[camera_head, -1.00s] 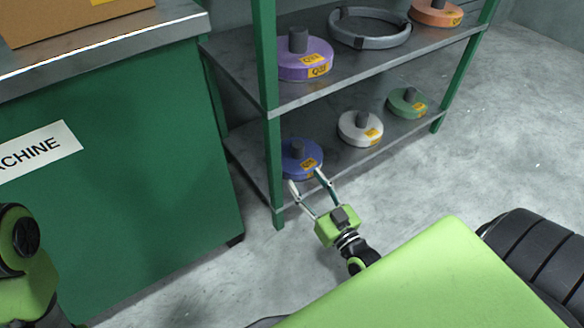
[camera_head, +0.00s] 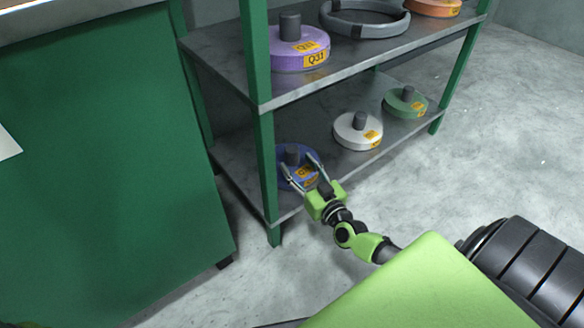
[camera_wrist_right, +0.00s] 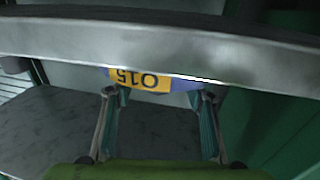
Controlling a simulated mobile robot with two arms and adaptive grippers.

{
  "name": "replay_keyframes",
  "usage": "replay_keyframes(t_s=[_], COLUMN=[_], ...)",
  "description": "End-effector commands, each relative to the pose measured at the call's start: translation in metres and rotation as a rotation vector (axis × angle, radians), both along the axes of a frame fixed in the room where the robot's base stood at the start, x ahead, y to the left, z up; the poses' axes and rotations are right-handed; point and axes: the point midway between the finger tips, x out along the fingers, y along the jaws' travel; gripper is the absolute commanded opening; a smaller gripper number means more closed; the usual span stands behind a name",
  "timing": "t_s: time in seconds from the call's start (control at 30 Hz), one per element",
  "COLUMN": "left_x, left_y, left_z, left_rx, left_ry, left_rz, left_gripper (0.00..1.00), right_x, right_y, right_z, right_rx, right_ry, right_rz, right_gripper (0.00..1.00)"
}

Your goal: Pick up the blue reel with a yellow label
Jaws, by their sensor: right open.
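The blue reel (camera_head: 284,154) with a yellow label and a grey hub lies on the lower shelf, behind the front green post. My right gripper (camera_head: 301,166) is open, its two fingers spread at the front of the reel. In the right wrist view, the reel's blue rim and yellow label (camera_wrist_right: 140,79) show between the open fingers (camera_wrist_right: 160,95), partly hidden by a grey shelf edge across the picture. I cannot tell whether the fingers touch the reel. My left gripper is not in view.
The upper shelf (camera_head: 345,65) holds a purple reel (camera_head: 300,57), a grey ring (camera_head: 365,20) and an orange reel (camera_head: 433,8). White (camera_head: 350,135) and green (camera_head: 405,103) reels share the lower shelf (camera_head: 238,165). A green post (camera_head: 262,150) stands left of my right gripper. A green cabinet (camera_head: 90,170) is at left.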

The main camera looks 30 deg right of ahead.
Motion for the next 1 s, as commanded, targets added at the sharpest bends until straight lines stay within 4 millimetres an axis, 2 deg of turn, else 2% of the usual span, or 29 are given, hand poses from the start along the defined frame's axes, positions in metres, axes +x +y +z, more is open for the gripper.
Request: replay_keyframes(t_s=[0.13,0.3,0.57,0.6,0.77,0.8,1.0], left_x=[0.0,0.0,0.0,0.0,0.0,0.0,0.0], left_y=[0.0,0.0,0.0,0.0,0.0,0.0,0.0], left_z=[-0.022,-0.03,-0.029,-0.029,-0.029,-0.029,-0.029], left_rx=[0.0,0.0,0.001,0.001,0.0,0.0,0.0], left_ry=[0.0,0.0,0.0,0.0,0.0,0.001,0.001], left_rz=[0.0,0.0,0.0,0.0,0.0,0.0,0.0], left_gripper=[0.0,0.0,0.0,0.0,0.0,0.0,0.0], right_x=[0.022,0.043,0.046,0.046,0.046,0.046,0.047], right_y=[-0.002,-0.005,-0.005,-0.005,-0.005,-0.005,-0.005], right_z=[0.0,0.003,0.005,0.005,0.005,0.005,0.007], right_rx=[0.002,0.003,0.001,0.001,0.001,0.001,-0.001], right_ry=[-0.006,-0.004,-0.001,-0.001,-0.001,-0.001,-0.006], right_rz=[-0.001,-0.001,0.0,0.0,-0.001,-0.001,-0.002], right_gripper=[0.49,0.49,0.49,0.46,0.05,0.0,0.0])
